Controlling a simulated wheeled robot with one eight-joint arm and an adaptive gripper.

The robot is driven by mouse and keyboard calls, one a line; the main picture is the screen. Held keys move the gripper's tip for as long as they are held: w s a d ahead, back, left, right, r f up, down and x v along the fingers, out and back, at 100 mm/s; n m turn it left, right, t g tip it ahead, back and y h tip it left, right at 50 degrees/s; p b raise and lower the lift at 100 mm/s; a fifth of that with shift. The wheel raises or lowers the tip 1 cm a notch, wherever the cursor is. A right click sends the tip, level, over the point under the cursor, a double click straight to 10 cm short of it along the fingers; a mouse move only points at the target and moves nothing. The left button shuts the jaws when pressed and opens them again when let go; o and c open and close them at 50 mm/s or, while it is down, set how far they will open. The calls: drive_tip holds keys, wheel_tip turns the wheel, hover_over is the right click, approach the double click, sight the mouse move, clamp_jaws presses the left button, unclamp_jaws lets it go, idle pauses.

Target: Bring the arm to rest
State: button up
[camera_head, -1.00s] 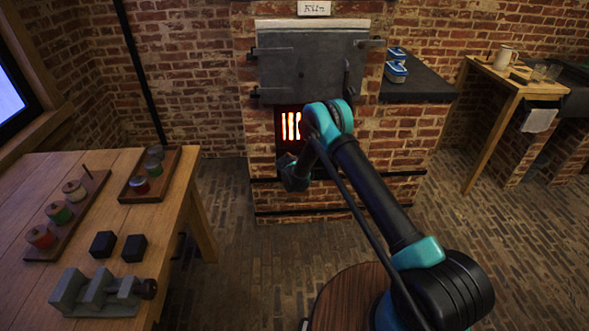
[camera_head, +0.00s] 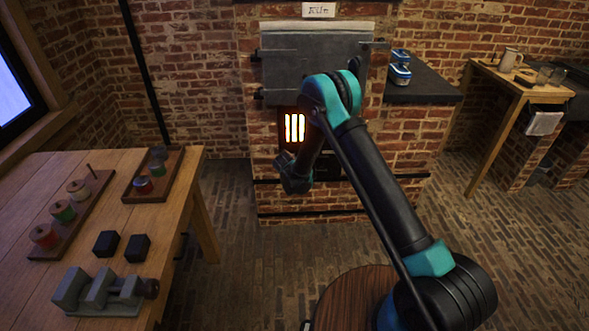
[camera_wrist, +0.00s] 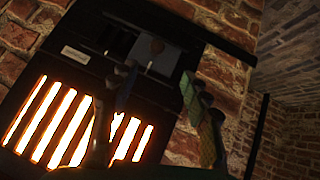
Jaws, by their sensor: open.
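My arm (camera_head: 385,195) rises from the lower right in the head view and bends over in front of the kiln, with its far end (camera_head: 296,172) hanging down near the glowing grate. The fingers are not clear there. In the wrist view my gripper (camera_wrist: 155,100) is open, its two fingers apart with nothing between them. Behind them are the kiln's dark front and its bright glowing bars (camera_wrist: 50,120).
The kiln (camera_head: 312,65) stands on brick, with a dark counter (camera_head: 425,85) to its right. At left, a wooden table (camera_head: 28,185) bears racks of jars (camera_head: 62,210), black blocks (camera_head: 106,243) and a grey vise-like fixture (camera_head: 98,290). A small table stands at right.

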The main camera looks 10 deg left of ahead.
drive_tip(key=s+d+r+m+g+h, duration=0.1)
drive_tip(key=s+d+r, duration=0.4)
drive_tip(key=d+r, duration=0.65)
drive_tip(key=s+d+r+m+g, duration=0.15)
drive_tip(key=s+d+r, duration=0.25)
drive_tip(key=d+r, duration=0.75)
drive_tip(key=s+d+g, duration=0.2)
drive_tip(key=s+d, duration=1.1)
drive_tip(key=d, duration=0.1)
drive_tip(key=s+d+m, duration=0.1)
drive_tip(key=s+d, duration=0.1)
drive_tip(key=s, duration=0.6)
drive_tip(key=s+d+f+m, duration=0.1)
drive_tip(key=s+d, duration=0.2)
drive_tip(key=s, duration=0.6)
drive_tip(key=shift+s+g+y, duration=0.3)
drive_tip(key=shift+g, duration=0.05)
drive_tip(key=shift+d, duration=0.1)
